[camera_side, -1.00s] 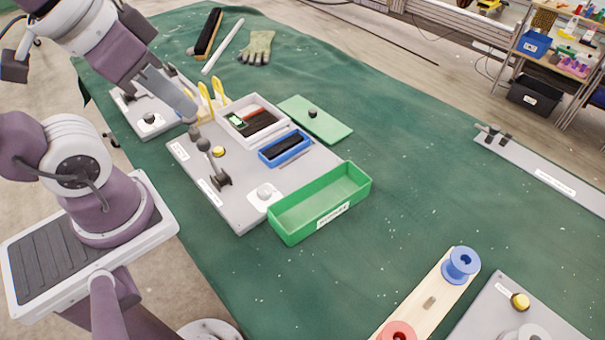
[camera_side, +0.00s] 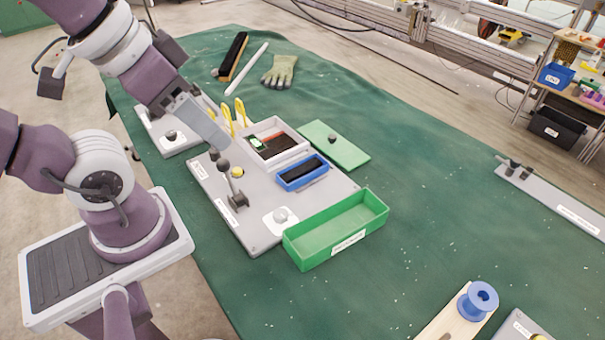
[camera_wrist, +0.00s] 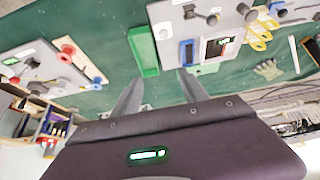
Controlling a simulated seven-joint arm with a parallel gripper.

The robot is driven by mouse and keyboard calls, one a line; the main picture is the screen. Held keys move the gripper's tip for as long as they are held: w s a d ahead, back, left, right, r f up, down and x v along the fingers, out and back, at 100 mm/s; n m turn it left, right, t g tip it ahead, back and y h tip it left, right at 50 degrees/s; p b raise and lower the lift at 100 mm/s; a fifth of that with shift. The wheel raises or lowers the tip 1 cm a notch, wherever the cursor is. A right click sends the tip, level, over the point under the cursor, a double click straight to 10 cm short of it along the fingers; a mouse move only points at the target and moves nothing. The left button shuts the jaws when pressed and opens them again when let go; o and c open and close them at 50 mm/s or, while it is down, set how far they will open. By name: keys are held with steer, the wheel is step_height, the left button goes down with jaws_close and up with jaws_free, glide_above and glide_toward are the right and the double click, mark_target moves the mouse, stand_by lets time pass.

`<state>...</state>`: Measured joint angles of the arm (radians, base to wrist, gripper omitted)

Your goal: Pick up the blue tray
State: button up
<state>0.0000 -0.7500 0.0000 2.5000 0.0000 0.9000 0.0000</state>
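The blue tray (camera_side: 309,182) is a small open box with a dark inside. It sits on the grey board between the white box and the green tray in the side view. It also shows near the top centre of the wrist view (camera_wrist: 187,52). My gripper (camera_side: 219,140) is above the left part of the board, left of the blue tray and apart from it. In the wrist view my gripper (camera_wrist: 160,75) has its two fingers spread with nothing seen between them. The fingertips are hard to make out in the side view.
The green tray (camera_side: 338,235) stands in front of the blue tray. A white box (camera_side: 274,147) with dark contents, yellow upright pieces (camera_side: 240,112) and a black-knobbed lever (camera_side: 234,187) stand close by. A flat green lid (camera_side: 334,145) lies behind. The cloth to the right is mostly clear.

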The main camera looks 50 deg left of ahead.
steer(key=o, duration=0.5)
steer(key=shift+c, duration=0.2)
steer(key=shift+w, duration=0.1)
steer(key=g, duration=0.5)
glide_above(303, 175)
step_height(303, 175, down, 21)
steer(key=shift+g, duration=0.3)
step_height(303, 175, down, 9)
steer(key=shift+a+f, duration=0.1)
